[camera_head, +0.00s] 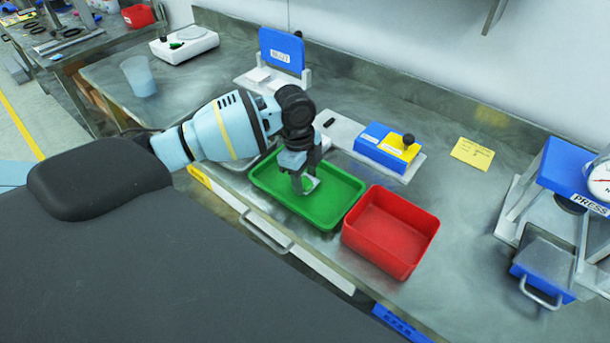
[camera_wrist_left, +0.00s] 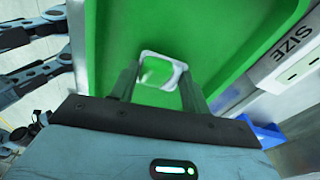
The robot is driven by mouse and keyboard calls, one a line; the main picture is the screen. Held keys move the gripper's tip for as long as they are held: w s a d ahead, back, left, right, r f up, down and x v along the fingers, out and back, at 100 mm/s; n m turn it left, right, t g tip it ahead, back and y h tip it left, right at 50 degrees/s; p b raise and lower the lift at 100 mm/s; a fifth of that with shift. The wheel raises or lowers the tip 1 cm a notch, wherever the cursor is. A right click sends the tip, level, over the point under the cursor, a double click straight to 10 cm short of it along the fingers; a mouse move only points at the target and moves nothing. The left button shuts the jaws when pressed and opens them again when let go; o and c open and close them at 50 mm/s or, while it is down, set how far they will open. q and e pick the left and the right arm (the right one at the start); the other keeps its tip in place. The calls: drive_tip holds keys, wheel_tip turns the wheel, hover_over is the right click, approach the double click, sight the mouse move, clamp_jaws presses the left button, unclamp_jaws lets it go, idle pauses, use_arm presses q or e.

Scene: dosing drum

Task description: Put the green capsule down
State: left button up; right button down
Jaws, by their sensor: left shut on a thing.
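My left gripper (camera_head: 306,186) points down over the green tray (camera_head: 262,181), with its fingertips low inside the tray's outline. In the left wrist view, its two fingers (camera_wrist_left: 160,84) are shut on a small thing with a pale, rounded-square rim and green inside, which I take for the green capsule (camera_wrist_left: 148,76). Its green is hard to tell from the tray floor behind it. I cannot tell whether it touches the floor. The tray also fills much of the left wrist view (camera_wrist_left: 210,30). My right gripper is not in view.
A red bin (camera_head: 393,232) stands right of the tray. A blue and yellow device (camera_head: 390,147) stands behind. A white scale (camera_head: 185,44) with a small green thing on it and a translucent cup (camera_head: 138,76) are at back left. A press (camera_head: 570,170) stands at right.

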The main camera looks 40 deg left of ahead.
use_arm(q)
drive_tip(key=shift+f, duration=0.1)
drive_tip(key=o, duration=1)
drive_tip(key=shift+o, duration=0.2)
wheel_tip(320, 180, up, 12)
drive_tip(key=a, duration=0.1)
drive_tip(key=shift+a+p, duration=0.25)
drive_tip(key=shift+p, duration=0.15)
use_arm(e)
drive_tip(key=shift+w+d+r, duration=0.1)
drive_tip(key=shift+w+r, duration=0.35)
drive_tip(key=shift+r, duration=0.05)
use_arm(q)
drive_tip(key=shift+s, duration=0.1)
